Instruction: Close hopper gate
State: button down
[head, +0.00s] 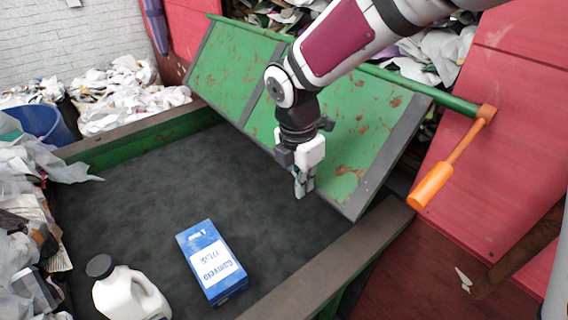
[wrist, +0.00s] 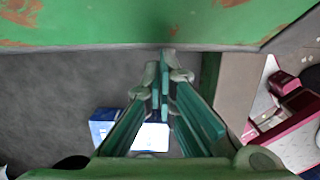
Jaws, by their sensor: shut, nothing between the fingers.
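The hopper gate (head: 345,125) is a green, rust-spotted panel with grey edges, hanging tilted outward over the dark belt (head: 150,180). An orange lever handle (head: 445,172) is at its right end, on the green bar along its top. My gripper (head: 302,192) is shut and empty, in front of the gate's lower edge and above the belt. In the wrist view my gripper (wrist: 163,65) has its fingers together, and the green gate (wrist: 150,22) spans the top. I cannot tell whether the fingertips touch the gate.
A blue box (head: 212,262) and a white jug (head: 125,292) with a dark cap are on the belt. Paper heaps (head: 120,95) lie at left and behind the gate. A brown-topped rail (head: 330,262) edges the belt at right. Red panels (head: 515,130) stand at right.

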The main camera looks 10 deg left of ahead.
jog(key=w+d+f+t+h+b, duration=0.4)
jog(key=w+d+f+b, duration=0.4)
jog(key=w+d+b, duration=0.3)
jog(key=shift+w+f+t+b, duration=0.15)
jog(key=shift+w+t+b, duration=0.35)
jog(key=shift+w, duration=0.4)
